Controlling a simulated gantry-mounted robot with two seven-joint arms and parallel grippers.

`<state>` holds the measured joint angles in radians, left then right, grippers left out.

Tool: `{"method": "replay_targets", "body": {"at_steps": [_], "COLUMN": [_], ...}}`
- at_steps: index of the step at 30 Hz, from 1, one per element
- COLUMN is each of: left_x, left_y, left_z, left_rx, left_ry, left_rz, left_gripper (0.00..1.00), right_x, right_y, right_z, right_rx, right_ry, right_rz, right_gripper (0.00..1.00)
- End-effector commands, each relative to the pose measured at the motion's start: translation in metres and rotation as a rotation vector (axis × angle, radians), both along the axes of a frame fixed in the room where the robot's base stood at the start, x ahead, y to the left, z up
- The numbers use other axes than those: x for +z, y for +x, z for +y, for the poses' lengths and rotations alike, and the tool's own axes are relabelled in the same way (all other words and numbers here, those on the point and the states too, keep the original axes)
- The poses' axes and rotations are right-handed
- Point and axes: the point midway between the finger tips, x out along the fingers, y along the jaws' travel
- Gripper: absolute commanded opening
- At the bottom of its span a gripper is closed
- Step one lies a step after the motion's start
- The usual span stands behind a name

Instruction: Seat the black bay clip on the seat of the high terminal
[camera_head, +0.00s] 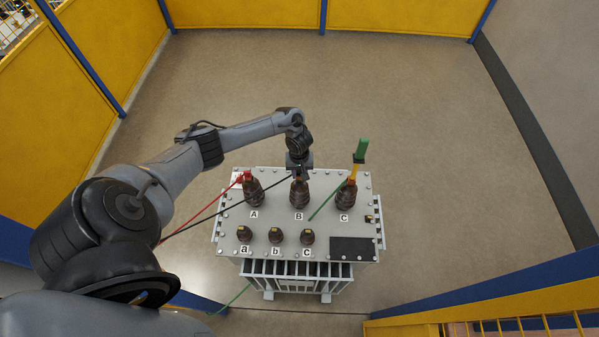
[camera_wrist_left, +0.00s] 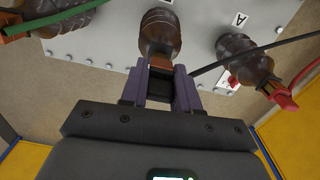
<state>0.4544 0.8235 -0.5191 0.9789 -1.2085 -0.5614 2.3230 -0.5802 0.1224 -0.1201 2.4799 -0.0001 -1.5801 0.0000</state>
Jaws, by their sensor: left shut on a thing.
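My left gripper (camera_head: 299,172) is directly above the brown ribbed terminal B (camera_head: 299,195), the middle one of the tall back row. In the left wrist view the purple fingers (camera_wrist_left: 160,85) are shut on the black clip (camera_wrist_left: 161,75), most of which they hide. The copper-brown top (camera_wrist_left: 160,62) of terminal B (camera_wrist_left: 160,30) lies right at the fingertips. I cannot tell whether the clip rests on it or sits just above. A black cable (camera_head: 220,210) runs from the clip down to the left. My right gripper is not in view.
A red clip (camera_head: 246,176) is on terminal A (camera_head: 254,194). A green-handled piece with a yellow part (camera_head: 361,150) stands on terminal C (camera_head: 346,196). Short terminals a, b and c (camera_head: 275,236) stand in front on the grey transformer (camera_head: 230,232). Red and green cables cross nearby.

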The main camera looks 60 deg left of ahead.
Motion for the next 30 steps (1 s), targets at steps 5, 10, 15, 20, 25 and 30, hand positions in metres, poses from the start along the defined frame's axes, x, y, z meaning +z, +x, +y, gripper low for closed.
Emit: {"method": "replay_targets", "body": {"at_steps": [5, 10, 15, 20, 25, 30], "left_x": [-0.005, -0.009, -0.014, -0.017, -0.022, -0.026], "left_y": [0.0, 0.0, 0.0, 0.0, 0.0, 0.0], "left_z": [0.0, 0.0, 0.0, 0.0, 0.0, 0.0], "left_rx": [0.0, 0.001, 0.0, 0.0, 0.001, 0.001], "left_ry": [0.0, -0.001, -0.001, 0.0, 0.0, 0.0], "left_rz": [0.0, 0.0, 0.0, 0.0, 0.0, 0.0], "left_gripper": [0.01, 0.01, 0.01, 0.01, 0.01, 0.01], "right_x": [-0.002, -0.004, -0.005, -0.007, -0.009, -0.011], "right_y": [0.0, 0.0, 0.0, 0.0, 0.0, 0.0], "right_z": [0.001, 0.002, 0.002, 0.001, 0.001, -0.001], "right_rx": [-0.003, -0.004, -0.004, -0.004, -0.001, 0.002], "right_ry": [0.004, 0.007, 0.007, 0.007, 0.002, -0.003], "right_rz": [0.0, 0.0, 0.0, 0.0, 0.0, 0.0], "right_gripper": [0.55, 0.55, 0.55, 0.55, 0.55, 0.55]}}
